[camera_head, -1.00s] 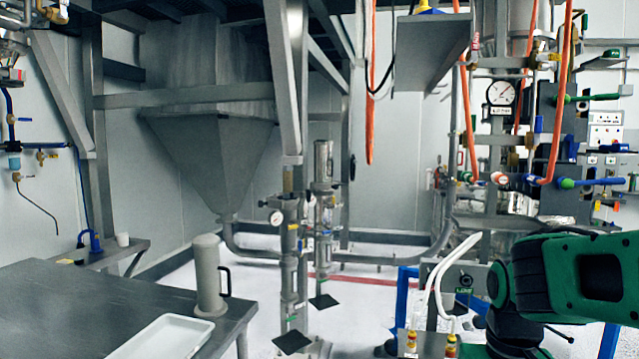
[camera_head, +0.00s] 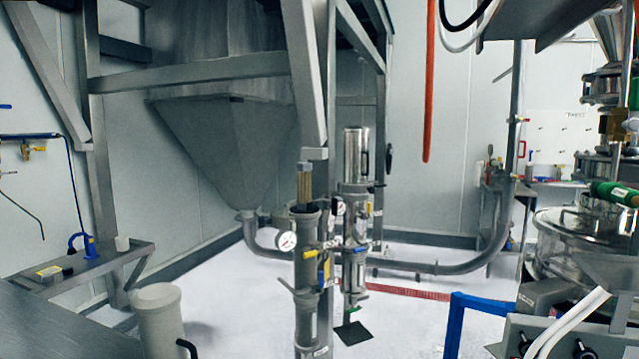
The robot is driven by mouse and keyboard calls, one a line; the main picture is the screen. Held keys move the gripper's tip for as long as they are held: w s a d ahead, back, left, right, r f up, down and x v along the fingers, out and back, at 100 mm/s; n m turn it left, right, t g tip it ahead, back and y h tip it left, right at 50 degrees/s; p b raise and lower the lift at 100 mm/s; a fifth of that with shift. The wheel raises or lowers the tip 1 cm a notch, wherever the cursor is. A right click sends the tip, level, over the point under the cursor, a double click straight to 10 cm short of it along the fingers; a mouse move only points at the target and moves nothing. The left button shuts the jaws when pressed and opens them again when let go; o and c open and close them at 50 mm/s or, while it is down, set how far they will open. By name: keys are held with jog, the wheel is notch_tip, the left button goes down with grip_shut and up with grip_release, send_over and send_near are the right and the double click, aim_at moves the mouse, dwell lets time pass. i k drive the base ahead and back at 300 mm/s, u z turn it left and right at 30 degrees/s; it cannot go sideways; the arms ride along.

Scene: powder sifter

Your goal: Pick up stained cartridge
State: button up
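A brownish, stained-looking cartridge (camera_head: 304,183) stands upright, its upper part poking out of the open top of the left metal filter housing (camera_head: 306,260). Its lower part is hidden inside the housing. A second metal housing (camera_head: 355,215) stands just behind and to the right, with a shiny cylinder and dark handle at its top. My gripper is not in view.
A pale grey canister (camera_head: 160,318) with a dark handle stands at lower left by the metal table (camera_head: 60,325). A blue frame (camera_head: 485,303) and sifter machinery (camera_head: 580,245) stand on the right. White floor (camera_head: 400,325) lies open right of the housings.

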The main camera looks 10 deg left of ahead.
aim_at(305, 169)
jog(key=u, duration=0.3)
jog(key=i, duration=0.85)
jog(key=u, duration=0.55)
